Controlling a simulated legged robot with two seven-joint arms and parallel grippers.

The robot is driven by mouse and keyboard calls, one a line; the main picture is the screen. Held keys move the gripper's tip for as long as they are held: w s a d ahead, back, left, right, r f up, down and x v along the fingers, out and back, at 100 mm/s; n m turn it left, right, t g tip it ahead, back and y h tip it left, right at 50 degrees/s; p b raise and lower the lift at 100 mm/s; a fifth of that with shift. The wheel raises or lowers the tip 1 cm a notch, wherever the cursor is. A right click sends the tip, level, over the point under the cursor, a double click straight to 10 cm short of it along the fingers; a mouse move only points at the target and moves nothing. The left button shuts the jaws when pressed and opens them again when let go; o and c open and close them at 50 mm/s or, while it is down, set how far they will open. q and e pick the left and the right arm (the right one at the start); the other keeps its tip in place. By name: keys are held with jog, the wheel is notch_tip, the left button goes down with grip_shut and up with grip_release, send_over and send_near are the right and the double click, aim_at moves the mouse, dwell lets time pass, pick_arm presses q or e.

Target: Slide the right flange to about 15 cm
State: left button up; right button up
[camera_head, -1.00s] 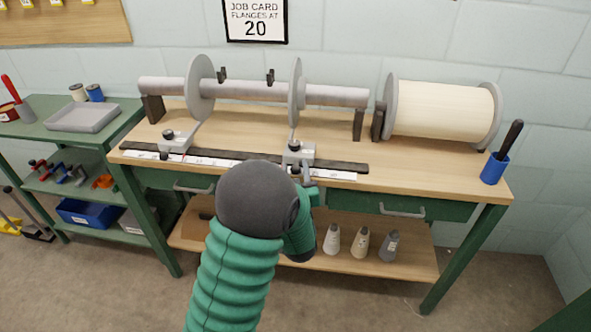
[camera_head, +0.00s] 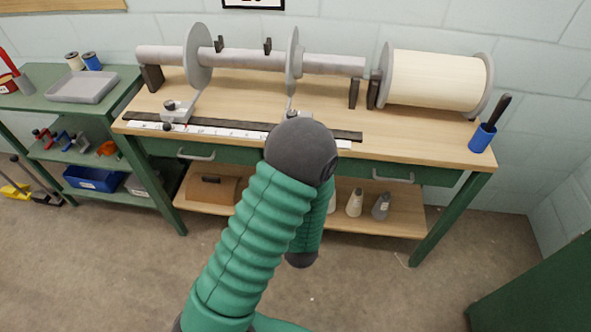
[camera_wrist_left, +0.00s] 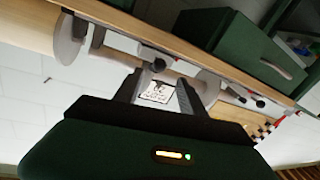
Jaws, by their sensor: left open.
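The right flange (camera_head: 293,58) is a grey disc upright on the horizontal grey shaft (camera_head: 335,66). The left flange (camera_head: 198,58) stands on the same shaft, further left. A pointer runs down from the right flange to its slide clamp (camera_head: 291,114) on the dark rail, mostly hidden by my left arm. The ruler strip (camera_head: 225,134) lies along the rail, its right part covered. In the left wrist view my left gripper (camera_wrist_left: 157,90) has its fingers apart. A clamp with a dark knob (camera_wrist_left: 158,65) shows near the fingertips; contact cannot be told. My right gripper is not in view.
The left clamp (camera_head: 178,112) sits on the rail. A cream thread drum (camera_head: 437,80) and a blue cup (camera_head: 482,138) stand at the right of the bench. A grey tray (camera_head: 83,87) lies on the left side table. The bench top's front right is clear.

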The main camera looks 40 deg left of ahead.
pick_arm(q)
jog(key=p+v, duration=0.4)
jog(key=v, duration=0.3)
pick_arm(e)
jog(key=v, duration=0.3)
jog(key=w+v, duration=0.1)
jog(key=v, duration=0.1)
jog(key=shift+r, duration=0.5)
pick_arm(q)
jog(key=shift+a, duration=0.25)
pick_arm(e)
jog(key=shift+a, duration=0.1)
